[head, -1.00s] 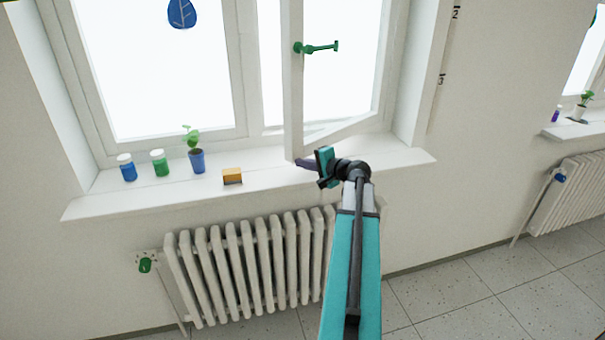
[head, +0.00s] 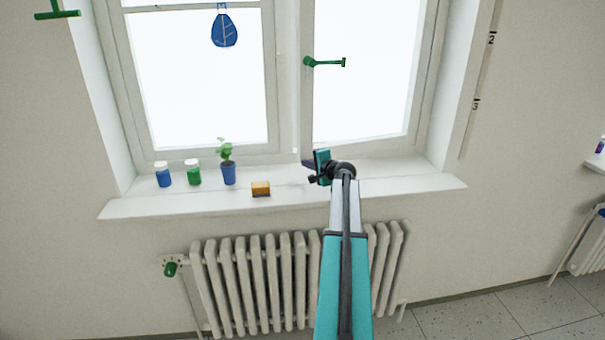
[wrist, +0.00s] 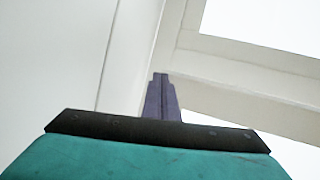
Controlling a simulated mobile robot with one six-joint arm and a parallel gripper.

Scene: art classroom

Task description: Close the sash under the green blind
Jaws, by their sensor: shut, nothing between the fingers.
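The right window sash (head: 360,145) has a white frame and a green handle (head: 328,62) that points sideways to the right. In the head view it stands close to the window frame, and I cannot tell whether it is fully flush. No green blind shows in these frames. My gripper (head: 307,164) is shut and empty, just above the sill at the sash's lower left corner. In the wrist view the dark fingers (wrist: 161,80) point at a white frame corner, and I cannot tell whether they touch it.
A radiator (head: 260,285) is below. The sill's right end is clear.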

